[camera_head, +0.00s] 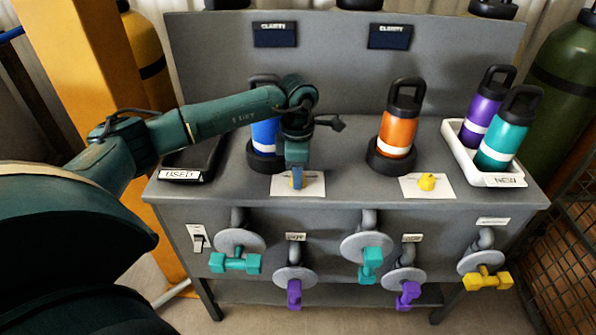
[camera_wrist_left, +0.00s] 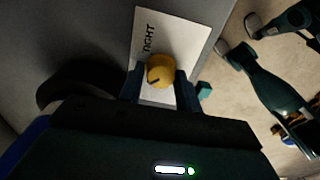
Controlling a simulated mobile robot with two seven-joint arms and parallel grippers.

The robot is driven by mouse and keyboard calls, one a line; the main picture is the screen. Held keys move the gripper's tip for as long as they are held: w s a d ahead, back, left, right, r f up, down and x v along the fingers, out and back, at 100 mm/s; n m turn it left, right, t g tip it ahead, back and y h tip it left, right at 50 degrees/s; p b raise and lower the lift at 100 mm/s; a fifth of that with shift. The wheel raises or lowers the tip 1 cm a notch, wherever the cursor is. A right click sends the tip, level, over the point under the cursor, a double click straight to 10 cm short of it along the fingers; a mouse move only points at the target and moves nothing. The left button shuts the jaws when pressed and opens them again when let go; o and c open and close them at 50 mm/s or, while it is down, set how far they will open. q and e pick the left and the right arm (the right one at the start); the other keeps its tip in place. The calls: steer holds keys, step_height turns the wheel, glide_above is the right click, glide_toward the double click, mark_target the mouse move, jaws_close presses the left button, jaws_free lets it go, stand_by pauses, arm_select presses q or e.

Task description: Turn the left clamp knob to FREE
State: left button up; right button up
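The left clamp knob (camera_wrist_left: 161,71) is yellow with a dark pointer mark and sits on a white card (camera_wrist_left: 146,34) reading TIGHT. In the head view my left gripper (camera_head: 297,178) comes down over the left card (camera_head: 312,184) and hides most of this knob. In the left wrist view the left gripper's two fingers (camera_wrist_left: 160,88) stand on either side of the knob. I cannot tell whether they touch it. The word FREE is not visible. Behind the gripper, a blue bottle (camera_head: 265,132) stands in a dark round holder. My right gripper is not visible.
An orange bottle (camera_head: 398,130) stands in a holder behind the right yellow knob (camera_head: 427,182). A white NEW tray (camera_head: 460,151) holds purple and teal bottles. A dark USED tray (camera_head: 190,160) is at left. Several coloured valve handles (camera_head: 235,262) stick out of the bench front.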

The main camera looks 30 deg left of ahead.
arm_select(q)
steer(key=o, duration=0.3)
steer(key=shift+o, duration=0.2)
step_height(320, 180, up, 13)
stand_by(0.4)
stand_by(0.4)
